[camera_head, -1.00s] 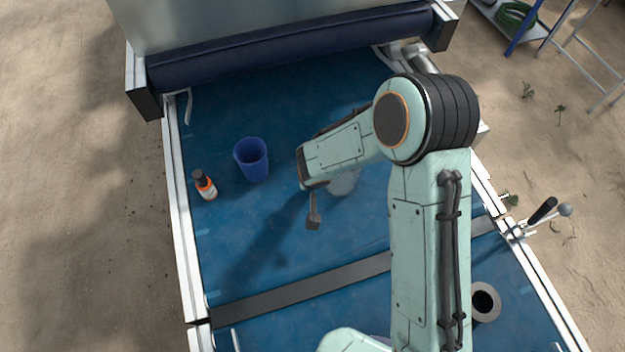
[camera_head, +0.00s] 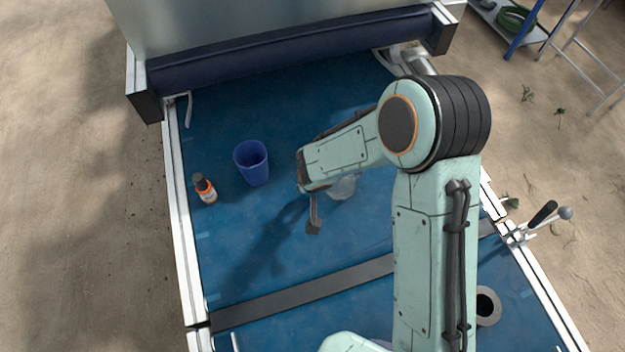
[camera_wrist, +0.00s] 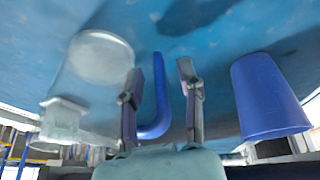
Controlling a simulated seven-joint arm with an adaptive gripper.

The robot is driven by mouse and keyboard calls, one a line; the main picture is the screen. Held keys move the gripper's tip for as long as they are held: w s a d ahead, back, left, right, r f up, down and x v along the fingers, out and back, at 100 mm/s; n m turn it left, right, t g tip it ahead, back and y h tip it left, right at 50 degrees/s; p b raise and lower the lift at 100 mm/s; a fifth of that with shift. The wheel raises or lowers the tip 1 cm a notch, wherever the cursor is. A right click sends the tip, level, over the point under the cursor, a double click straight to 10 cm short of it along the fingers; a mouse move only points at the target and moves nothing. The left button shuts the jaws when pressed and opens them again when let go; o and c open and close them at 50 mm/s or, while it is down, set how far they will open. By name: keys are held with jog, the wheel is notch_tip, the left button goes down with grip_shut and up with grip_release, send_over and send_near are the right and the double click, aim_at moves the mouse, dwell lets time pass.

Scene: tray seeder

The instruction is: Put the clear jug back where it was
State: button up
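The clear jug (camera_head: 342,187) stands on the blue bed, mostly hidden behind my forearm in the head view. In the wrist view a clear, see-through body (camera_wrist: 97,58) shows left of my fingers, with a clear part below it. My gripper (camera_head: 313,228) is low over the bed, left of the jug. In the wrist view its two fingers (camera_wrist: 158,78) are apart. A blue bent bar, which looks like a handle, shows between them with gaps on both sides. Whether it joins the jug is hidden.
A blue cup (camera_head: 252,165) stands left of my gripper and also shows in the wrist view (camera_wrist: 266,95). An orange-and-white bottle (camera_head: 205,188) is farther left. A dark strip (camera_head: 300,293) crosses the bed. A grey ring-shaped item (camera_head: 488,306) lies at lower right. The front left bed is clear.

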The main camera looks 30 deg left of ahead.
jog(key=v, duration=1)
jog(key=shift+r, duration=0.15)
jog(key=shift+d, duration=0.2)
jog(key=s+d+r+m+g+h, duration=0.2)
jog(key=d+r+m, duration=0.35)
jog(key=d, duration=0.95)
jog(key=s+d+r+m+g, duration=0.1)
jog(key=s+d+r, duration=0.2)
jog(key=s, duration=0.3)
jog(key=s+d+r+g, duration=0.1)
jog(key=s+d+r, duration=0.2)
jog(key=s+d, duration=0.2)
jog(key=shift+s+m, duration=0.35)
jog(key=shift+s, duration=0.1)
